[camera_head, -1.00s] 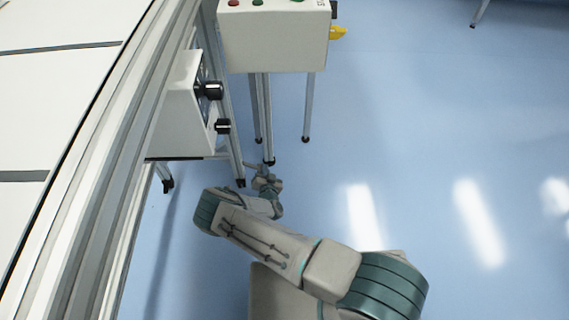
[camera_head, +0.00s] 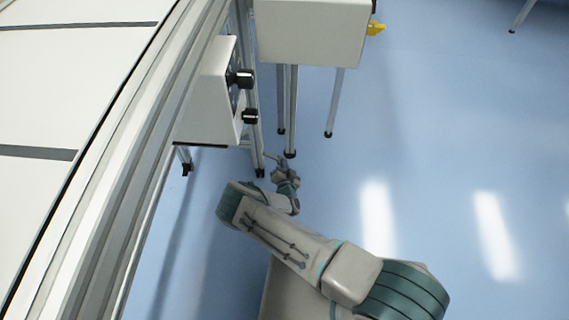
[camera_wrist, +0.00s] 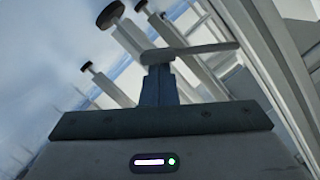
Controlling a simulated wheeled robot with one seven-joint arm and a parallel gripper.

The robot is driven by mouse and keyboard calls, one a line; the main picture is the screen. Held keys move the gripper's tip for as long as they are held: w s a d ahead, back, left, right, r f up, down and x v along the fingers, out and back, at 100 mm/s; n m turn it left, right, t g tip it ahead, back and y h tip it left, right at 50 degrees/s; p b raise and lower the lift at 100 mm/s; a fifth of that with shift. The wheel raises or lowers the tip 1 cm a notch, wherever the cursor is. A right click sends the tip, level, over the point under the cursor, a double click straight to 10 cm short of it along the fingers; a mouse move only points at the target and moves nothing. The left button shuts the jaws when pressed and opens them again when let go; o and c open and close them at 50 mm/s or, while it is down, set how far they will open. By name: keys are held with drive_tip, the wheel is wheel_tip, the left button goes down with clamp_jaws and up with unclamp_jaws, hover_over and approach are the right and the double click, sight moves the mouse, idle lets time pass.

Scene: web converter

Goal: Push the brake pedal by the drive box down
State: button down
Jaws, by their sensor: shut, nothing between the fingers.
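A pale grey flat bar, which looks like the brake pedal (camera_wrist: 200,50), crosses just beyond my fingertips in the wrist view. In the head view it is a small bar (camera_head: 270,155) low by the frame leg, partly lost beside my gripper. My gripper (camera_head: 282,163) is shut and empty, low near the floor. Its fingers (camera_wrist: 158,72) meet the bar's left part in the wrist view; I cannot tell whether they touch. The white box with black knobs (camera_head: 214,92), likely the drive box, hangs on the machine frame, up and left of my gripper.
A white cabinet (camera_head: 312,35) on thin legs stands behind my gripper, with a yellow part on its right side. Leg feet (camera_wrist: 110,15) are close beyond the bar in the wrist view. The long machine rail (camera_head: 130,150) bounds the left. The blue floor (camera_head: 460,130) at right is open.

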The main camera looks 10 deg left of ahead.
drive_tip(key=p+v, duration=0.2)
drive_tip(key=v, duration=0.5)
drive_tip(key=shift+p, duration=0.35)
